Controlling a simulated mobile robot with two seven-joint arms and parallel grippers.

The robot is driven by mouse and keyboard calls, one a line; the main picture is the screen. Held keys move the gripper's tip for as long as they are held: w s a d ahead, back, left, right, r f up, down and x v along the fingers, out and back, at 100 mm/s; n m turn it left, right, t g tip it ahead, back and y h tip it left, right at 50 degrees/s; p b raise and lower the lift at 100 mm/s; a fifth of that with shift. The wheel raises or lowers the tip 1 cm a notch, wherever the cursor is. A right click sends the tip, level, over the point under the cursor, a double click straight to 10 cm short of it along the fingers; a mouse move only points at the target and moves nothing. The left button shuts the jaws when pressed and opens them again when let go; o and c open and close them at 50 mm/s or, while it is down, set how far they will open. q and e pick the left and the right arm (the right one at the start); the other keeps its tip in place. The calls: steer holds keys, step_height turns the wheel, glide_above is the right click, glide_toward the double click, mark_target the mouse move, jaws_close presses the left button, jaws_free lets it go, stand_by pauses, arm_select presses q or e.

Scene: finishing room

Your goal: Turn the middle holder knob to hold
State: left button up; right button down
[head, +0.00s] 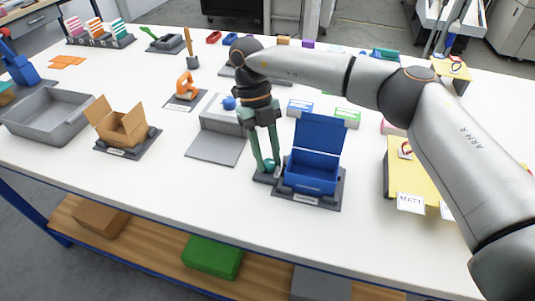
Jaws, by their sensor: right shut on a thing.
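My right gripper (266,167) points straight down at the front middle of the table. Its green fingers are shut on a small teal knob (269,163), mostly hidden between the fingertips. The knob sits on a dark base (262,177) just left of an open blue box (312,181) on a dark stand. The knob's setting and any marking cannot be read. Another blue knob (229,103) shows on a grey holder (213,155) behind and left of the gripper. My left gripper is not in view.
An open cardboard box (117,130) and a grey tray (45,121) stand to the left. An orange tool (187,87) stands behind them. A yellow board (407,172) with a MATT label lies right, under my arm. The front strip of white table (180,210) is clear.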

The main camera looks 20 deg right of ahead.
steer(key=c, duration=0.8)
jaws_free()
steer(key=shift+c, duration=0.2)
steer(key=shift+w+r, duration=0.1)
steer(key=shift+r, duration=0.05)
steer(key=p+v, duration=0.2)
steer(key=v, duration=1)
steer(key=shift+r, duration=0.2)
